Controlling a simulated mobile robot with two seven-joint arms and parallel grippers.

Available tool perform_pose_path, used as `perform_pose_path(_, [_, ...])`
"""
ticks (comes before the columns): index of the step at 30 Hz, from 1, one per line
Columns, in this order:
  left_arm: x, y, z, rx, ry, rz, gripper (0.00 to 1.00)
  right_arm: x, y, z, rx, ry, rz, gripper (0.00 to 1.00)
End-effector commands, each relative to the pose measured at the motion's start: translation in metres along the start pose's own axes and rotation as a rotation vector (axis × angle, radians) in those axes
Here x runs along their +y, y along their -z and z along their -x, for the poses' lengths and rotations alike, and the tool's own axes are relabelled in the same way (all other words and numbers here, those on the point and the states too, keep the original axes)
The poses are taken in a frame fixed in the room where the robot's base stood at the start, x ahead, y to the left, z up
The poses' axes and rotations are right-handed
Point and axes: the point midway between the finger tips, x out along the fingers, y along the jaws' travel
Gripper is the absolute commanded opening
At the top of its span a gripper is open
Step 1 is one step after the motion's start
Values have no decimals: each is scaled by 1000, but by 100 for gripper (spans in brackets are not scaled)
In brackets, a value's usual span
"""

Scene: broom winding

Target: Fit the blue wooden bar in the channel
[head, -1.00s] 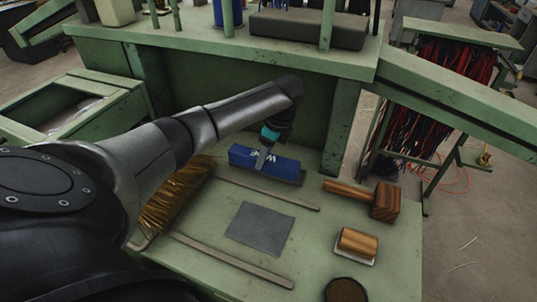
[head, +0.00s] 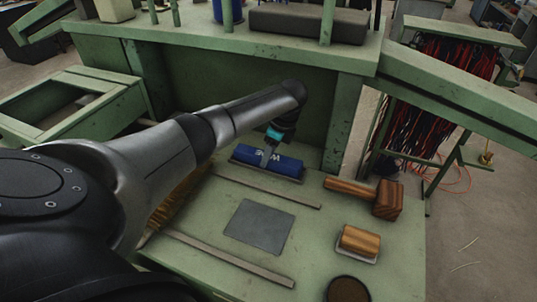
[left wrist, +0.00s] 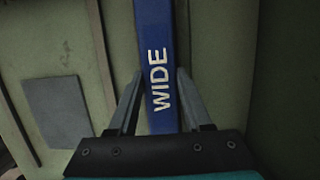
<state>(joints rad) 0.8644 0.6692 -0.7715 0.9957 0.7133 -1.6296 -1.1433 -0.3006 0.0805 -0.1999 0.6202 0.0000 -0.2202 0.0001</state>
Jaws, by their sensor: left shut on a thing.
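The blue wooden bar (head: 285,165) carries white lettering and lies at the back of the green bench. My left gripper (head: 267,158) comes down on it from above. In the left wrist view the bar (left wrist: 158,45) reads "WIDE" and runs between the two fingers of the gripper (left wrist: 160,78), which is shut on it. A thin grey edge, perhaps the channel (head: 250,169), shows along the bar's near underside. Whether the bar is seated in it or just above it I cannot tell. My right gripper is not in view.
Two thin strips (head: 265,186) (head: 225,258) lie on the bench with a grey sheet (head: 258,226) between them. A broom head (head: 178,198) is partly behind my arm. A wooden mallet (head: 385,200), a wood-backed block (head: 360,241) and a dark round tin (head: 347,291) stand right.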

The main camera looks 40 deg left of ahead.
Motion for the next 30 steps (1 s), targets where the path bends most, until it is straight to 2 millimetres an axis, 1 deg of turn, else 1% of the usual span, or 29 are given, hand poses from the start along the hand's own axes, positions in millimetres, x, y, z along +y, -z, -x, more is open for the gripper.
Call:
perform_pose_path(3, [0, 0, -2, 0, 1, 1, 0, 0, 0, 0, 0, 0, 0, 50])
perform_pose_path(4, [0, 1, -2, 0, 0, 1, 52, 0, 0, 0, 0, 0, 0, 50])
perform_pose_path(11, [0, 0, -2, 0, 0, 1, 78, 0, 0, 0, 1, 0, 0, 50])
perform_pose_path(12, [0, 0, -2, 0, 0, 1, 79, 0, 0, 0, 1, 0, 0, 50])
perform_pose_path(19, [0, 0, -1, 0, 0, 1, 79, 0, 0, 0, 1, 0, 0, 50])
perform_pose_path(22, [0, 0, 6, 1, 1, 0, 79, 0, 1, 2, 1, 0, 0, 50])
perform_pose_path(26, [-1, 0, 27, 2, 4, 0, 79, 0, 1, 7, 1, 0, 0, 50])
perform_pose_path(30, [-1, 0, 59, 3, 5, 0, 79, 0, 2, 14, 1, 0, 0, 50])
